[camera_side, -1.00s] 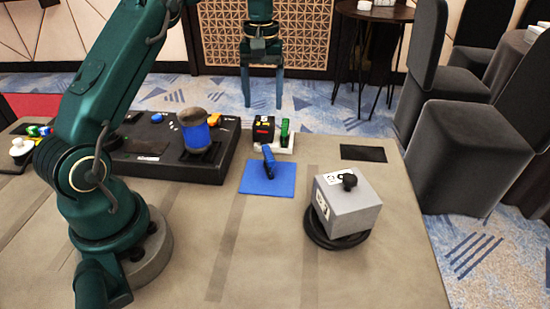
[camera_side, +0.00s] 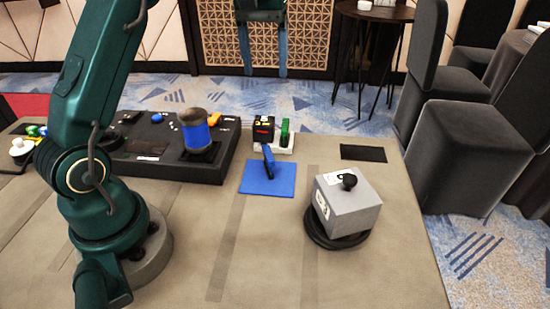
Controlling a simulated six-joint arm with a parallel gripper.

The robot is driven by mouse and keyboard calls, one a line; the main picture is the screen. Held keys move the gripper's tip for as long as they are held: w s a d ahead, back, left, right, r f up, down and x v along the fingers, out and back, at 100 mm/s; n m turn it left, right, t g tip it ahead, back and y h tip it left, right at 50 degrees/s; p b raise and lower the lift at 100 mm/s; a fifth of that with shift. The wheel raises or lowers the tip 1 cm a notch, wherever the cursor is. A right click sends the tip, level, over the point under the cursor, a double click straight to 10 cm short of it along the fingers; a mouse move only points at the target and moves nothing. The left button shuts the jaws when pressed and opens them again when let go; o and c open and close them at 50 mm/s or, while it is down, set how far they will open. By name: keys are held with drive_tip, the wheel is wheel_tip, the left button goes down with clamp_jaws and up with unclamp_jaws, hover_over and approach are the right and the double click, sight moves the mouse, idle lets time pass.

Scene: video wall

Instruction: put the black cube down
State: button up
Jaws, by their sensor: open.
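The black cube (camera_side: 263,128), with small red and yellow marks, sits at the back of the table on a white base, beside a green upright piece (camera_side: 285,133). My gripper (camera_side: 266,70) is at the top of the view, well above the cube and apart from it. Its two long teal fingers point down and are spread wide, with nothing between them. The upper part of my gripper is cut off by the picture's top edge.
A blue plate with an upright blue piece (camera_side: 268,181) lies in front of the cube. A grey box (camera_side: 346,203) with a black knob stands on a coiled black cable at right. A black console (camera_side: 170,160) carries a blue-banded cylinder (camera_side: 195,131). The front middle of the table is clear.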

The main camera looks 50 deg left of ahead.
drive_tip(key=s+d+r+m+t, duration=0.2)
drive_tip(key=s+d+r+m, duration=0.15)
drive_tip(key=s+d, duration=0.45)
drive_tip(key=s+d+f+m+t, duration=0.2)
drive_tip(key=s+d+f+m, duration=0.1)
drive_tip(key=s+f, duration=0.4)
drive_tip(key=s+m, duration=0.1)
drive_tip(key=s, duration=0.2)
drive_tip(key=shift+s+t, duration=0.3)
drive_tip(key=shift+s, duration=0.05)
drive_tip(key=shift+a, duration=0.1)
